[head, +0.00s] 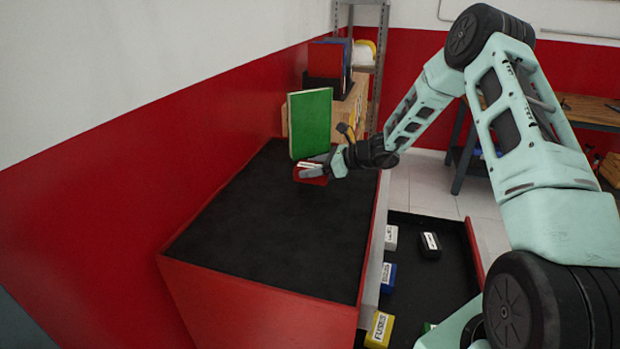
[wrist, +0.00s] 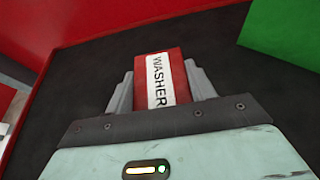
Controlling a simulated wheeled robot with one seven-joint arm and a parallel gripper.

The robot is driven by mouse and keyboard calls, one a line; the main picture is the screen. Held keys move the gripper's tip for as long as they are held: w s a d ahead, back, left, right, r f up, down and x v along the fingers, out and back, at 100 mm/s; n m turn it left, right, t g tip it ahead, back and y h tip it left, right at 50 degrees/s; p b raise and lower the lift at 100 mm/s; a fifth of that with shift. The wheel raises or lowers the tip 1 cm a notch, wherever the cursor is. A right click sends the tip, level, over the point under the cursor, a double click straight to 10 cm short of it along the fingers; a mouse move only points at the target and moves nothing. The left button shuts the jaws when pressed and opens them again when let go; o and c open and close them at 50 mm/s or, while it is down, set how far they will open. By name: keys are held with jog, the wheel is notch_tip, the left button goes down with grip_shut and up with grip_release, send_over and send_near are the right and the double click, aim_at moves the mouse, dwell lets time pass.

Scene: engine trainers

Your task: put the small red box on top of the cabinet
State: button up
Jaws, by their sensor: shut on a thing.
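The small red box (head: 311,176) is held at the end of my arm, over the far part of the cabinet's dark top (head: 270,235). In the wrist view the box (wrist: 175,65) shows a white label reading "WASHER". My gripper (head: 322,168) is shut on it, with one finger on each side, as the wrist view (wrist: 160,90) also shows. The cabinet has red sides. I cannot tell whether the box touches the top or is slightly above it.
A green upright board or book (head: 310,123) stands on the cabinet just behind the box. The near part of the cabinet top is clear. A black open drawer or tray (head: 450,285) to the right holds several small labelled boxes. A metal shelf (head: 379,70) stands behind.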

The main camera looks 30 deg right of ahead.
aim_at(313, 179)
jog(key=shift+f+p, duration=0.45)
jog(key=shift+f, duration=1.55)
jog(key=shift+f, duration=0.2)
jog(key=o, duration=1)
jog(key=shift+o, duration=0.2)
jog(key=shift+r, duration=0.15)
